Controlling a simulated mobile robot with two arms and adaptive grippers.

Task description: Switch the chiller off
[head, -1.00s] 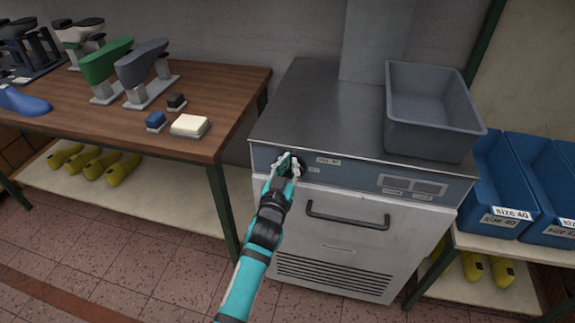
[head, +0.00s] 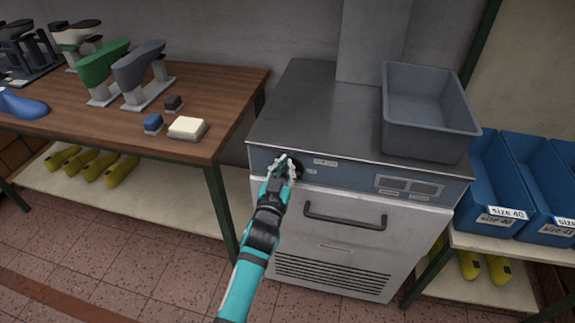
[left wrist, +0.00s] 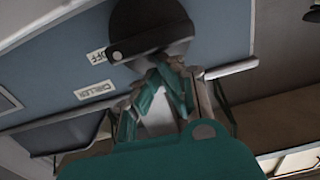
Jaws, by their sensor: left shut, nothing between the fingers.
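The chiller (head: 335,238) is a pale cabinet with a steel top, a blue-grey control strip and a dark bar handle. A round black knob (head: 298,167) sits near the left end of the strip, partly covered by my left gripper (head: 287,164). In the left wrist view the knob (left wrist: 140,28) is large, beside an "OFF" label (left wrist: 97,56) and a "CHILLER" label (left wrist: 95,91). My left gripper (left wrist: 170,72) is shut and empty, its fingertips at the knob's edge. I cannot tell whether they touch it. My right gripper is out of view.
A grey bin (head: 425,137) stands on the chiller's top at right. A wooden table (head: 225,95) with shoe lasts and small blocks stands at left. Tiled floor lies in front.

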